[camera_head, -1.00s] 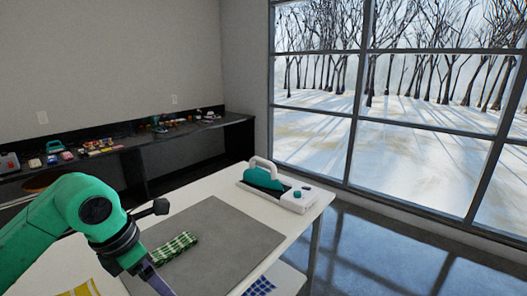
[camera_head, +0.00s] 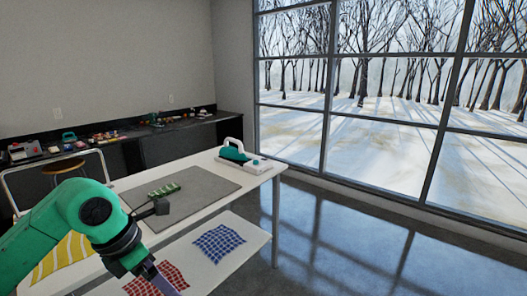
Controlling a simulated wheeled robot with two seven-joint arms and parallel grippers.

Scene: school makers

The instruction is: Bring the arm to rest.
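My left arm, green with a black wrist, comes in from the lower left in the head view. Its gripper (camera_head: 165,280) points down at the bottom of the picture, over the red checked cloth on the lower shelf. Only part of the fingers shows, and I cannot tell whether they are open or shut. My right arm and gripper are not in the picture.
Red checked (camera_head: 168,277), blue checked (camera_head: 218,242) and yellow striped (camera_head: 62,257) cloths lie nearer. A dark counter (camera_head: 180,128) runs along the wall. Floor at right is clear.

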